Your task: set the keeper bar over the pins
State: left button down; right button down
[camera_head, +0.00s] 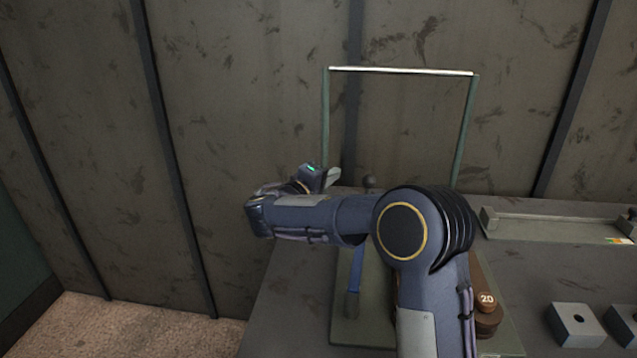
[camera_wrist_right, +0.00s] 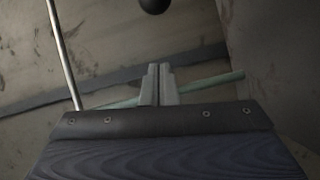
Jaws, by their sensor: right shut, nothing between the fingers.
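My right gripper (camera_head: 328,177) is in front of the green frame's left post, with its arm reaching across the bench. In the right wrist view my right gripper (camera_wrist_right: 158,80) has its two grey fingers together, with nothing between them. I cannot pick out the keeper bar or the pins for certain; my right arm hides much of the rack base (camera_head: 343,325). A dark round knob (camera_head: 369,182) shows just behind the arm. A dark ball also shows at the top of the right wrist view (camera_wrist_right: 154,5). My left gripper is not in view.
A tall green frame (camera_head: 325,120) with a pale top bar (camera_head: 400,71) rises behind my arm. A blue upright part (camera_head: 354,270) stands on the base. A weight marked 20 (camera_head: 487,302), grey blocks (camera_head: 579,322) and a shallow tray (camera_head: 555,229) are at the right.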

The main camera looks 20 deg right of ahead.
jog(key=shift+s+d+f, duration=0.15)
jog(key=shift+s+d, duration=0.2)
jog(key=shift+d, duration=0.35)
jog(key=shift+s+d+f, duration=0.1)
jog(key=shift+s+d, duration=0.3)
jog(key=shift+d, duration=0.25)
jog(key=shift+s+d+f, duration=0.15)
jog(key=shift+s+d, duration=0.2)
jog(key=shift+d, duration=0.35)
jog(key=shift+d, duration=0.1)
